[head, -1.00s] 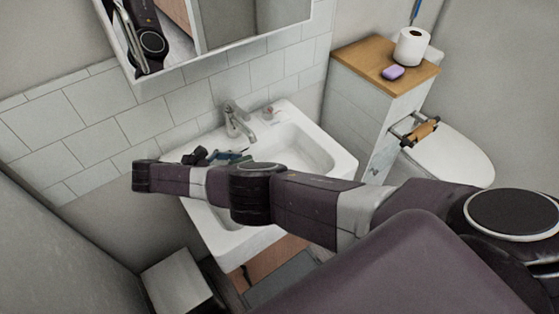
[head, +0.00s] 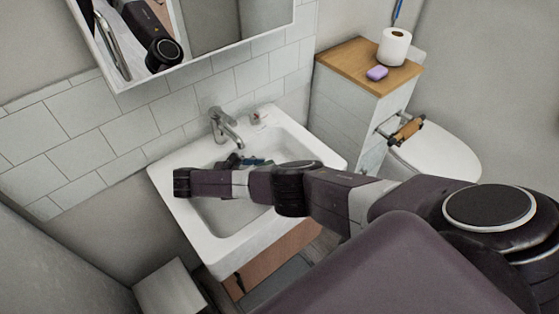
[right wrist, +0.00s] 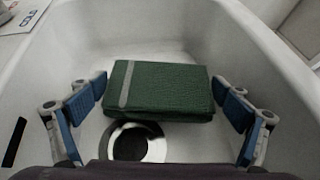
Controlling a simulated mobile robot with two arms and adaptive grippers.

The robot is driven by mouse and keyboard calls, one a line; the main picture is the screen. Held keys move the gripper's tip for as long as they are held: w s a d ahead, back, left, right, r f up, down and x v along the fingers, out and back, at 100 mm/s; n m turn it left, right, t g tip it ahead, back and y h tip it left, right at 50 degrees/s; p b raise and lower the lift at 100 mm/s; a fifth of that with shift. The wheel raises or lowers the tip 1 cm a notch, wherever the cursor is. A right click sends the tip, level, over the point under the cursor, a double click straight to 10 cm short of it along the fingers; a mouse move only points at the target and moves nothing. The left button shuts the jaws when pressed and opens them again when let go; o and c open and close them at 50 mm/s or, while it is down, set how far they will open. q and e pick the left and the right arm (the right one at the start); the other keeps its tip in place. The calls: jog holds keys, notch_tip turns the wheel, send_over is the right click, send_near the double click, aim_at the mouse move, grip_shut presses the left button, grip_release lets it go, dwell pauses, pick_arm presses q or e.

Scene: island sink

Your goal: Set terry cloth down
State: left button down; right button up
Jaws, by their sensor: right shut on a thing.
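The terry cloth (right wrist: 160,92) is a folded green block with a pale grey stripe near its left end. In the right wrist view it is between the blue-padded fingers of my right gripper (right wrist: 158,88), which is shut on it. Behind it is the white sink basin (right wrist: 185,45). In the head view my right gripper (head: 248,161) is over the sink (head: 215,247), partly hidden behind my arm, and the cloth cannot be made out there. My left gripper is in neither view.
The drain (right wrist: 130,145) shows below the cloth. A faucet (head: 222,125) stands at the sink's back rim. To the right, a wooden-topped cabinet (head: 345,62) holds a toilet roll (head: 394,46) and purple soap (head: 377,73), near the toilet (head: 440,150). A mirror cabinet (head: 230,45) hangs above.

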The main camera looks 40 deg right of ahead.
jog(key=x, duration=0.3)
jog(key=shift+p, duration=0.3)
jog(key=shift+d+f, duration=0.3)
jog(key=shift+d, duration=0.05)
jog(key=shift+a, duration=0.1)
jog(key=shift+f, duration=0.25)
jog(key=o, duration=0.9)
jog(key=shift+o, duration=0.2)
